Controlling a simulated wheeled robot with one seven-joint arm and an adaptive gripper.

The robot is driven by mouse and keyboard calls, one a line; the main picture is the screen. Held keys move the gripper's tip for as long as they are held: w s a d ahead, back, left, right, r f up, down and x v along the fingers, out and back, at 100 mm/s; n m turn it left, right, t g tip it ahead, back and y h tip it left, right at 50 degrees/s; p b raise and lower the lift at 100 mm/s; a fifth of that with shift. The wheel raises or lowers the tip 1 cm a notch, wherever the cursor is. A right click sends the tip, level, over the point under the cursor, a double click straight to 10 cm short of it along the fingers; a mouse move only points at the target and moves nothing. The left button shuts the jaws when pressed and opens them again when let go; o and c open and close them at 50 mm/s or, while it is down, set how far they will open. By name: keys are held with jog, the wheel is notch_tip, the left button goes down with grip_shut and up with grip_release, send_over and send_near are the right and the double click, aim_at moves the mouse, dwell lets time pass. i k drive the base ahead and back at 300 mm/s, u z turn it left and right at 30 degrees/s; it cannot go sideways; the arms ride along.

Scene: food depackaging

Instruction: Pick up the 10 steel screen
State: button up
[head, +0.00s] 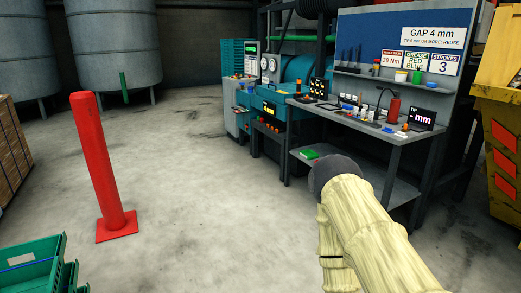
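I cannot make out a steel screen marked 10 in the head view. The workbench (395,138) at the right holds several small tools and parts, too small to tell apart. My arm, in a pale yellow cover, reaches up from the bottom right and ends in view at a dark grey rounded part in front of the bench's lower shelf (376,181). No gripper fingers show, and my arm hides part of the shelf and floor.
A red bollard (101,165) stands at the left. Green crates (36,262) are at the bottom left. A teal machine (291,97) adjoins the bench, and a yellow container (497,110) stands at the right edge. The middle floor (200,200) is clear.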

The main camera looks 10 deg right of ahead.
aim_at(366, 106)
jog(key=z, duration=0.35)
jog(key=i, duration=1.85)
jog(key=z, duration=0.7)
jog(key=i, duration=1.5)
jog(key=z, duration=0.3)
